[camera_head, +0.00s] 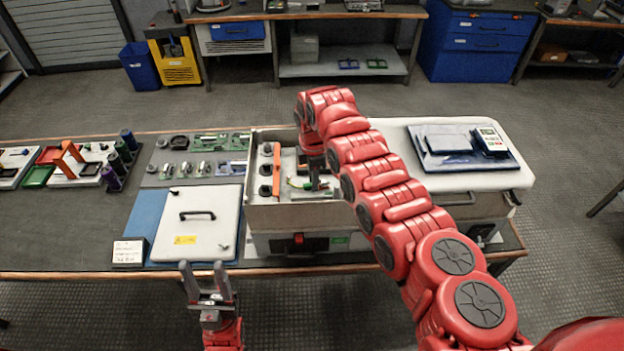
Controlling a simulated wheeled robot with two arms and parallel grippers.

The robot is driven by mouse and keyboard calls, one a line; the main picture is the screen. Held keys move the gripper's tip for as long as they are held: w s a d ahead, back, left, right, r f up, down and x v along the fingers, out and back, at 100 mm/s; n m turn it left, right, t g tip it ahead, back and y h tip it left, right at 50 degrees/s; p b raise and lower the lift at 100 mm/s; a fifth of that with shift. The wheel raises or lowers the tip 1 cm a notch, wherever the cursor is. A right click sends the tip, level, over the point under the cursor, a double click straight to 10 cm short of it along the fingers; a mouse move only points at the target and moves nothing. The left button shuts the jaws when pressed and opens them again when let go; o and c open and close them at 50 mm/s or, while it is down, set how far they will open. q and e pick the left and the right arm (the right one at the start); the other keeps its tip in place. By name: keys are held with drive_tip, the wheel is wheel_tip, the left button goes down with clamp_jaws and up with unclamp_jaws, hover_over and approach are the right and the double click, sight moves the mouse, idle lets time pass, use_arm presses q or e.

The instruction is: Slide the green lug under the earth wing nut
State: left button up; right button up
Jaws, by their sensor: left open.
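An open metal cabinet (276,217) sits on the bench, with dark cylindrical parts and an orange bar (276,170) inside at its left. A small green and yellow piece (298,182), possibly the green lug with its wire, lies inside near the middle. The earth wing nut is too small to make out. My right gripper (318,184) points down inside the cabinet, just right of the green piece; its fingers are small and dark, and I cannot tell whether they touch anything. My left gripper (206,267) is open and empty, in front of the bench edge.
A white cover panel with a handle (190,240) lies left of the cabinet on a blue mat (146,212). A small sign (130,252) stands beside it. A tool tray (151,168) lies behind. A white top with a tablet and meter (490,140) is at the right.

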drive_tip(key=o, duration=0.3)
drive_tip(key=shift+r, duration=0.2)
wheel_tip(320, 180, up, 17)
drive_tip(key=shift+r+b, duration=0.1)
drive_tip(key=shift+b, duration=0.4)
